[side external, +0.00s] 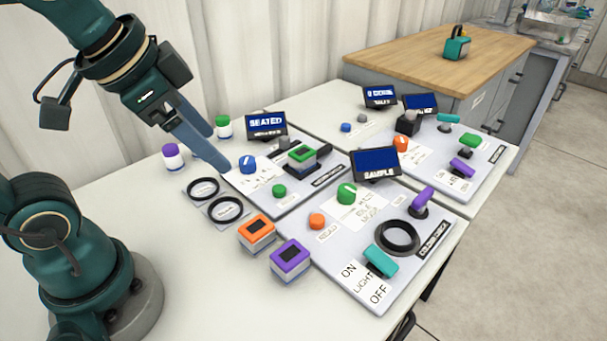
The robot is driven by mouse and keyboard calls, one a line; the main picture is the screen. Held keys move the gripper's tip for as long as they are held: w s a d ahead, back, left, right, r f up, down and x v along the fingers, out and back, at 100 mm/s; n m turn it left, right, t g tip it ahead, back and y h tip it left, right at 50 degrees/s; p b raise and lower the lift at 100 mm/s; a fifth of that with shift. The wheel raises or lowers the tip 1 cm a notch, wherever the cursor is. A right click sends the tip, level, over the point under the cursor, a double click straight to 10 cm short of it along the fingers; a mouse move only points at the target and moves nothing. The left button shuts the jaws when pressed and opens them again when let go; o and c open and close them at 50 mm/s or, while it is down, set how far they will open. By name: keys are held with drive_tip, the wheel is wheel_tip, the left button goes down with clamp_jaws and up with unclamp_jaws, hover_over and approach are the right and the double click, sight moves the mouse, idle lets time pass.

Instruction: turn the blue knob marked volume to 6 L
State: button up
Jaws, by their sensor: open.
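A blue knob (247,165) stands on a white label with dial markings, on the left grey panel (262,206). The markings and the knob's setting are too small to read. My gripper (219,150) is open and empty, with its two fingers slanting down from the upper left. The fingertips appear just left of the blue knob and seem apart from it, though the exact gap and height cannot be told from this view.
A display reading SEATED (266,124), a green button (279,191) and a green-topped block (302,155) are near the knob. Orange (256,232) and purple (290,258) blocks sit in front. Free table lies at left front.

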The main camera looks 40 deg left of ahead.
drive_tip(key=w+a+r+m+g, duration=0.1)
drive_tip(key=w+a+m, duration=0.15)
drive_tip(key=w, duration=0.35)
drive_tip(key=g, duration=0.5)
hover_over(247, 160)
drive_tip(key=shift+n, duration=0.35)
wheel_tip(247, 160, down, 13)
drive_tip(key=shift+f, duration=2.7)
clamp_jaws()
